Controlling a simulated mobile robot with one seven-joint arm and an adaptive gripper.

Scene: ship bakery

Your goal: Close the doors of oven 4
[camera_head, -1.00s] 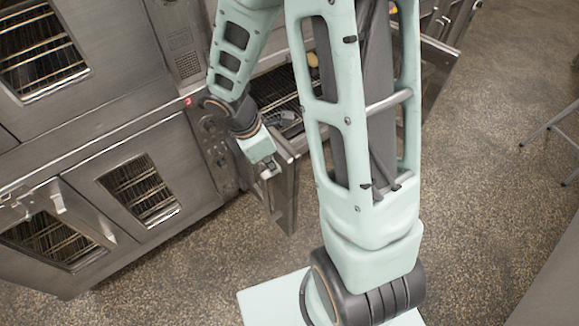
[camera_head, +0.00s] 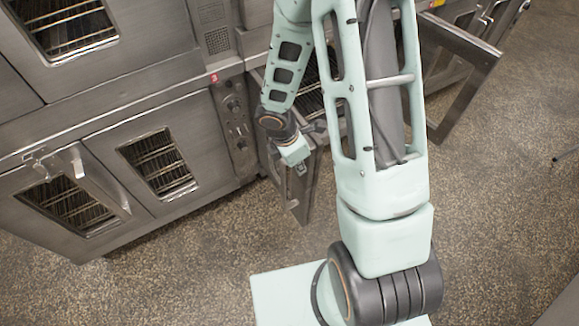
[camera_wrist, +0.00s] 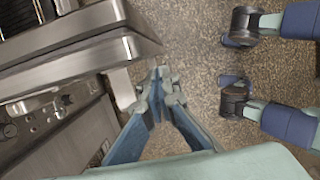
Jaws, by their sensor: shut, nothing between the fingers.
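An oven with its two doors standing open is behind my arm in the head view; wire racks show inside.
A closed oven (camera_head: 160,165) with windowed doors and a latch handle (camera_head: 85,175) stands to the left, another oven (camera_head: 75,25) above it. A control panel (camera_head: 236,120) lies between it and the open oven.

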